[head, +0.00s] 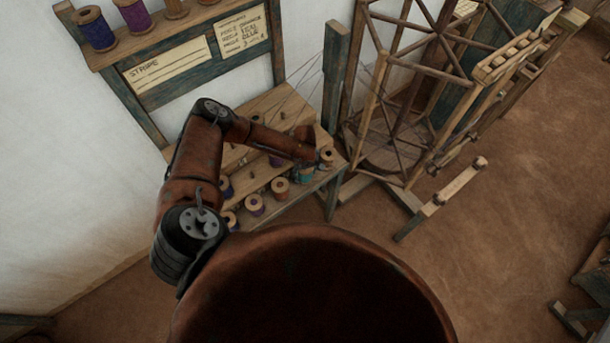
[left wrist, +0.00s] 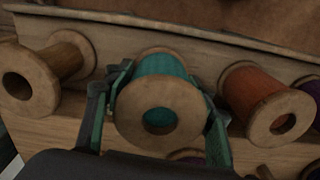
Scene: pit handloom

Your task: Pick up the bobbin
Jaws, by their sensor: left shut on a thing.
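A bobbin (left wrist: 165,68) wound with teal thread, with pale wooden end discs, stands in the middle of the left wrist view. My left gripper (left wrist: 160,115) has a finger on each side of it and is shut on it. In the head view my left gripper (head: 312,164) is at the right end of the bobbin rack, and the teal bobbin (head: 304,174) shows partly beside it. I cannot tell whether the bobbin is clear of the rack. My right gripper is not in view.
An orange bobbin (left wrist: 255,93) is close on the right and a tan one (left wrist: 58,60) on the left. The stepped rack (head: 296,190) holds several more. A wooden reel frame (head: 372,108) stands right of the rack. Open floor (head: 500,225) lies further right.

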